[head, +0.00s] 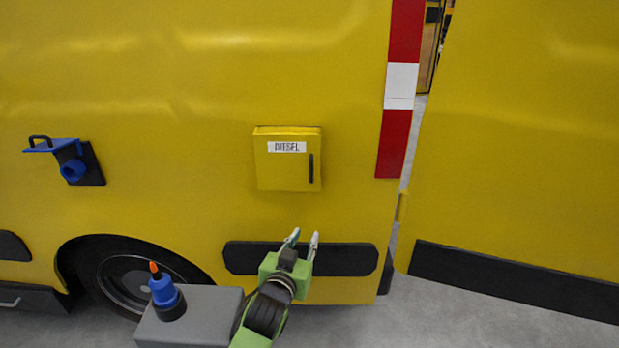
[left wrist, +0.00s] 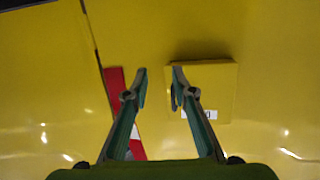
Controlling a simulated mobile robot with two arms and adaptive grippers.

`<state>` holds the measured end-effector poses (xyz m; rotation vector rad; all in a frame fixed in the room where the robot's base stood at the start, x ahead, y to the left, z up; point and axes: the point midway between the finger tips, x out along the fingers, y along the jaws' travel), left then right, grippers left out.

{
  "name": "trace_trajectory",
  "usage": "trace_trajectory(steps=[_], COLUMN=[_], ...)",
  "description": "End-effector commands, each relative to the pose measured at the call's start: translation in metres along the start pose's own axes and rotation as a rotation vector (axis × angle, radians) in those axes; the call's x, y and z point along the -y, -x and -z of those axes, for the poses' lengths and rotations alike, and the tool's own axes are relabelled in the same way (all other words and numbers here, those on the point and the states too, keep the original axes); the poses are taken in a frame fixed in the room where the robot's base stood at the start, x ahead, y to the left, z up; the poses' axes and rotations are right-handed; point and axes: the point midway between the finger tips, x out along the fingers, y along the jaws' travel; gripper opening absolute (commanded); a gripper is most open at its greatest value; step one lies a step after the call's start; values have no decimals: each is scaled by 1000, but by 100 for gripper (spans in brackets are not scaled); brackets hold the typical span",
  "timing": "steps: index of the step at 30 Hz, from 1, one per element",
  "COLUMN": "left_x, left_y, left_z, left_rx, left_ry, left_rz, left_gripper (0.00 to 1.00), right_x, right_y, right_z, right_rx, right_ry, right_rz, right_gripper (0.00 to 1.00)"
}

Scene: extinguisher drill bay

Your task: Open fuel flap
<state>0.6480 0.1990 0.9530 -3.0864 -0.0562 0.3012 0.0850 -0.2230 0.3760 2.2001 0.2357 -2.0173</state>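The fuel flap (head: 286,175) is a yellow square panel on the side of a yellow van, with a "DIESEL" label (head: 287,147) and a dark upright handle (head: 311,168) near its right edge. It looks closed. My left gripper (head: 302,236) is open and empty, below the flap in the head view, fingers pointing up. In the left wrist view the flap (left wrist: 213,78) is at upper right and the open fingers (left wrist: 159,80) stand apart. One fingertip overlaps the flap's edge near the handle, partly hiding it; contact cannot be told. My right gripper is not in view.
A red and white strip (head: 401,85) runs down the van's rear edge. A yellow door (head: 515,150) stands at right. A blue fitting (head: 72,165) sticks out at left. A grey box with a blue bottle (head: 163,290) is beside my left arm.

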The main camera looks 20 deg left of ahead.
Motion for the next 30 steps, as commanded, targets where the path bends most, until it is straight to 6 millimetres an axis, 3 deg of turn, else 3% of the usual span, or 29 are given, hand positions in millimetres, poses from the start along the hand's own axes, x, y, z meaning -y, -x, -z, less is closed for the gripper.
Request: trace_trajectory(steps=[1,3,7,14,30], left_x=[5,11,18,21,26], left_y=[6,15,25,4,-90], left_z=[34,70,104,116,132], left_rx=[-62,-124,-183,-194,-191], left_ry=[15,31,47,48,48], left_rz=[14,29,46,49,47], left_gripper=[24,24,24,24,24], right_x=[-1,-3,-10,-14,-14], right_y=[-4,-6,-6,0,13], right_z=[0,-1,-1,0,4], right_rx=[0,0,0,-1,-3], right_ry=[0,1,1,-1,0], right_rz=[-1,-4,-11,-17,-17], right_gripper=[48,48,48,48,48])
